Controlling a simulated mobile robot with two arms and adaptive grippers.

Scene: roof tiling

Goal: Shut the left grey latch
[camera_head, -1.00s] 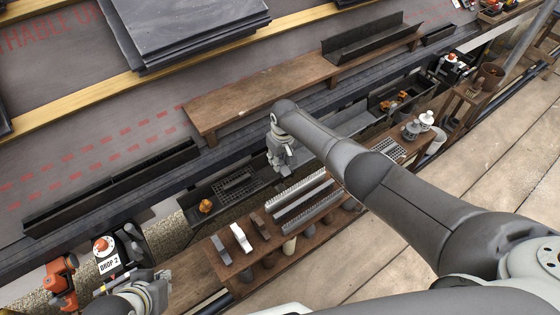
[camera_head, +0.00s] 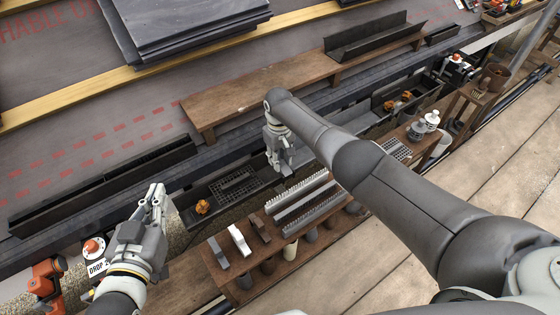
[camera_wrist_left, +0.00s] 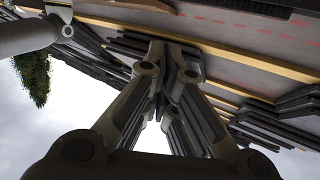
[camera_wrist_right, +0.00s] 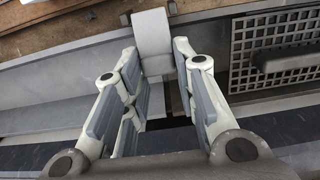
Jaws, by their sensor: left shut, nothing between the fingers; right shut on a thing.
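In the head view my right gripper (camera_head: 281,163) reaches down at the dark gutter trough beside the grate (camera_head: 237,186). I cannot tell whether this piece is the left grey latch or whether that latch is open. My left gripper (camera_head: 156,196) is raised over the lower left, shut and empty. An orange fitting (camera_head: 202,207) sits in the trough, left of the grate.
A wooden shelf holds several grey, white and brown blocks (camera_head: 239,240) and ribbed strips (camera_head: 303,200). A brown plank bench (camera_head: 260,92) stands behind the trough. A slate stack (camera_head: 185,25) lies further up the roof. An orange-topped drop marker (camera_head: 94,248) stands near my left arm.

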